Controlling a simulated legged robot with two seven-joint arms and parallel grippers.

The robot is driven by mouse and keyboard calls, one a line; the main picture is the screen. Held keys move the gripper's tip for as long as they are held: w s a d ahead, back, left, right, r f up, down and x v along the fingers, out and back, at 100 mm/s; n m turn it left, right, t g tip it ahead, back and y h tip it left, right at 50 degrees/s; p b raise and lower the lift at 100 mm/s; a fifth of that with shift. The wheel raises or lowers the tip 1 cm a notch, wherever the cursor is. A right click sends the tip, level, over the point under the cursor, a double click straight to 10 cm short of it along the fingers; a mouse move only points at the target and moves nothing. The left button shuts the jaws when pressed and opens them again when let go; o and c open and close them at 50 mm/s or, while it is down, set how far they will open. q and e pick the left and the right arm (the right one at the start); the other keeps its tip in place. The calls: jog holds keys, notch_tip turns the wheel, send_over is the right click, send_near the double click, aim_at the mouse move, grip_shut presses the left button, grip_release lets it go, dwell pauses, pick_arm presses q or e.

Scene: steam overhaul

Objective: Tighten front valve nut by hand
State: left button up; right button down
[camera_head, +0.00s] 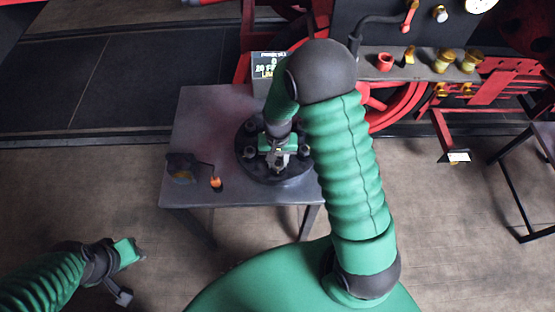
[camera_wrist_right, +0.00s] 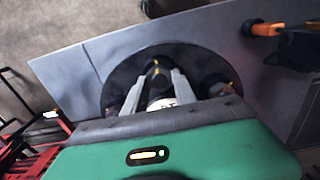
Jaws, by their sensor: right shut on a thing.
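The valve (camera_head: 262,172) is a dark round flange with several nuts around it, lying on a grey table; it also shows in the right wrist view (camera_wrist_right: 122,82). My right gripper (camera_head: 279,160) reaches down over the front part of the flange. In the right wrist view its two pale fingers (camera_wrist_right: 158,84) stand a little apart, shut on the front valve nut. The nut is mostly hidden between the fingers and under the hand. My left gripper (camera_head: 128,262) hangs empty over the floor at lower left, away from the table; its jaws are unclear.
The grey table (camera_head: 205,110) also holds a dark tool with an orange tip (camera_head: 215,183) left of the valve. Red wheels and machinery (camera_head: 490,90) fill the back right. The table's left rear is clear.

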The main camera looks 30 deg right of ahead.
aim_at(278, 163)
jog(key=c, duration=1)
grip_release()
jog(key=shift+s+a, duration=0.1)
jog(key=shift+r, duration=0.2)
notch_tip(278, 163, up, 16)
jog(key=b, duration=0.1)
jog(key=shift+r, duration=0.2)
jog(key=s+a+f+n+t+b, duration=0.2)
jog(key=s+a+f+n+b, duration=0.1)
jog(key=s+a+f+n, duration=0.3)
notch_tip(278, 163, down, 3)
jog(key=s+a, duration=0.1)
jog(key=s, duration=0.2)
jog(key=shift+a+r+t, duration=0.2)
jog(key=shift+t, duration=0.1)
